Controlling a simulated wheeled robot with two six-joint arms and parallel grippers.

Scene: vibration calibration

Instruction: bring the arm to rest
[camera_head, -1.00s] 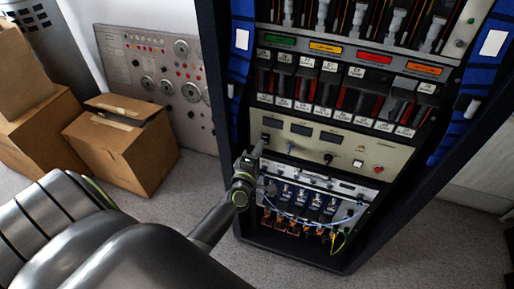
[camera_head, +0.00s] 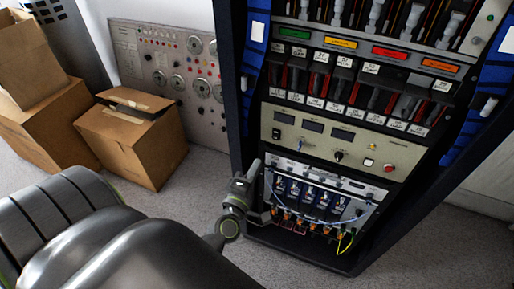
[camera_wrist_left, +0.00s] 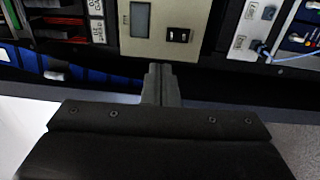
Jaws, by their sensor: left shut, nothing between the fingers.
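My left gripper (camera_head: 255,168) is in front of the lower left part of a dark equipment rack (camera_head: 232,110). It points up, with its wrist below it, and its fingers are together with nothing between them. In the left wrist view, the closed fingers (camera_wrist_left: 160,82) point at the rack front, just below a beige panel with a black switch (camera_wrist_left: 179,35) and a grey display. I cannot tell the exact gap to the rack. My right gripper is not in view.
The rack's beige control panel (camera_head: 357,150) has displays and knobs. Below it are blue modules and loose cables (camera_head: 345,240). Cardboard boxes (camera_head: 130,140) stand at the left by a grey wall panel (camera_head: 170,75). Grey floor (camera_head: 450,255) is clear at lower right.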

